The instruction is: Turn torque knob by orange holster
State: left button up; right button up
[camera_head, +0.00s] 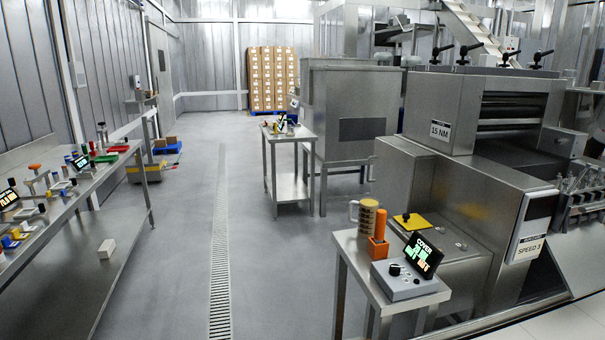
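An orange holster (377,248) stands on a small steel table (352,262) at the lower right. An orange-handled tool (380,226) stands upright in it. In front of it sits a grey control box (412,287) with a black knob (395,269) on its top left, close to the holster. A tilted black display (424,255) on the box shows the word "COVER" and smaller green and red text that I cannot read surely. The knob's pointer direction is too small to tell. Neither of my grippers is in view.
A large steel machine (480,200) with "15 NM" and "SPEED 3" signs is on the right. A bench (110,185) with several tools and displays runs along the left. The middle floor (270,270) is clear.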

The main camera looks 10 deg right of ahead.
aim_at(395, 270)
jog(key=i+z, duration=0.25)
jog(key=z, duration=0.2)
jog(key=i+j+z, duration=0.2)
jog(key=z, duration=0.25)
jog(key=i+j+z, duration=0.25)
jog(key=z, duration=0.25)
jog(key=i+j+u, duration=0.15)
jog(key=i+u, duration=0.6)
